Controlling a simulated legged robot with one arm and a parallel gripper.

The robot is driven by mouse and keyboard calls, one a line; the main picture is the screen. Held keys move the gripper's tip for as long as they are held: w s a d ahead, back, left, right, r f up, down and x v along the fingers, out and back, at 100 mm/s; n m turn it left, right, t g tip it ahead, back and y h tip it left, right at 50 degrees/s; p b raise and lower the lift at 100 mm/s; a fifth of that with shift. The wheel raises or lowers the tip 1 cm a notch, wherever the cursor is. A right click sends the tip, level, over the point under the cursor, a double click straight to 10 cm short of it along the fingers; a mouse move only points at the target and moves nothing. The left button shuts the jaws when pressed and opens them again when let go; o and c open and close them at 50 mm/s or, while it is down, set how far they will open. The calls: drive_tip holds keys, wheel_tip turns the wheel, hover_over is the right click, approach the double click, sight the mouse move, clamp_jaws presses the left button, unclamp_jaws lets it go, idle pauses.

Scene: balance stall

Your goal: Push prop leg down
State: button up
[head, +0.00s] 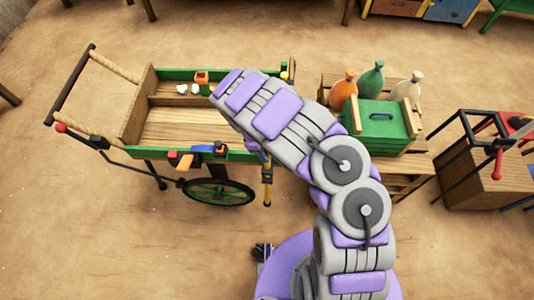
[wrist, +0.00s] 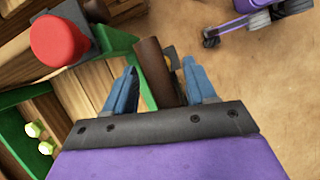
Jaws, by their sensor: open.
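The cart (head: 225,158) has a wooden bed and green rails. A thin yellow and dark leg (head: 267,185), apparently the prop leg, hangs nearly upright below its near right corner; whether its foot touches the ground is unclear. My gripper is hidden behind my arm in the head view. In the wrist view my gripper (wrist: 160,68) is open, its blue fingers apart. A brown rod (wrist: 153,72) shows between the fingers, beside the green rail (wrist: 125,45). I cannot tell if the rod belongs to the leg or if a finger touches it.
A spoked wheel (head: 218,192) stands left of the leg. A red knob (wrist: 60,40) is close in the wrist view. A pallet with a green box (head: 380,125) and several bottles stands right of my arm. Bare ground lies in front of the cart.

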drive_tip(key=shift+x, duration=0.85)
clamp_jaws()
